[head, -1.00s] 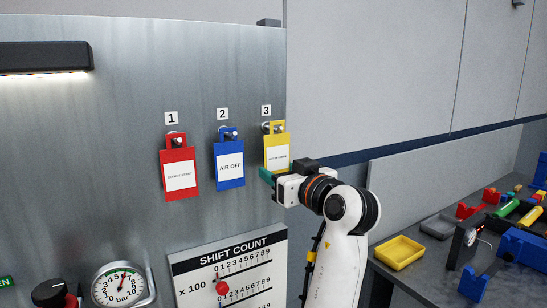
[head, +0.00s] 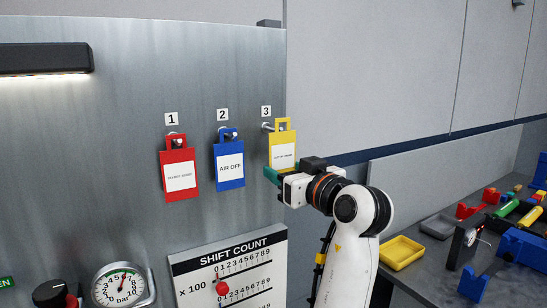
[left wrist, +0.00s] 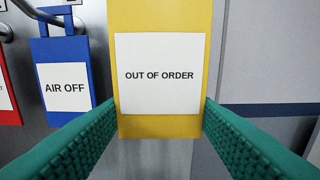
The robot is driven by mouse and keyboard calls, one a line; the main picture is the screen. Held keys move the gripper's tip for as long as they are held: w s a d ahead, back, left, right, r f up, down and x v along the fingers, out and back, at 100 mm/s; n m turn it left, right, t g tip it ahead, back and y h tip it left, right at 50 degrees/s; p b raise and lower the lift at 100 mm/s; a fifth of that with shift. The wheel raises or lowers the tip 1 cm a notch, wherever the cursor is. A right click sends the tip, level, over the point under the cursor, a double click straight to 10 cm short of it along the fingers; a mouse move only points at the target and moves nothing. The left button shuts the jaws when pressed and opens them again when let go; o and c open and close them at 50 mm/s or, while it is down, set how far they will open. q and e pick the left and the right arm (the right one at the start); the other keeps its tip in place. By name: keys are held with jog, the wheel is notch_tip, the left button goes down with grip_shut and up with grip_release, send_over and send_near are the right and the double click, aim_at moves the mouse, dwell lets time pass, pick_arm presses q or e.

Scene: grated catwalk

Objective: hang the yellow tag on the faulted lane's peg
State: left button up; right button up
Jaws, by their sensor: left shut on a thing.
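The yellow tag (head: 283,151) reads OUT OF ORDER in the left wrist view (left wrist: 160,125). My left gripper (head: 270,175) is shut on its lower part, with a green finger (left wrist: 70,145) at each side edge. The tag is upright at the peg (head: 267,126) under label 3. That peg's base shows left of the tag's top loop; I cannot tell whether its tip is still inside the loop. A red tag (head: 179,176) hangs on peg 1 and a blue AIR OFF tag (head: 230,164) on peg 2. My right gripper is out of view.
The pegs are on a grey metal panel (head: 110,100). Below are a SHIFT COUNT board (head: 240,255), a pressure gauge (head: 122,286) and a black knob (head: 50,292). A workbench at right holds a yellow tray (head: 401,253) and several tools. Open space lies right of the panel edge.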

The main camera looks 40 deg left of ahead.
pick_arm(q)
jog(key=shift+d, duration=0.15)
jog(key=shift+b+v, duration=0.5)
jog(key=shift+v, duration=1.4)
jog(key=shift+s+d, duration=0.1)
jog(key=shift+d, duration=0.05)
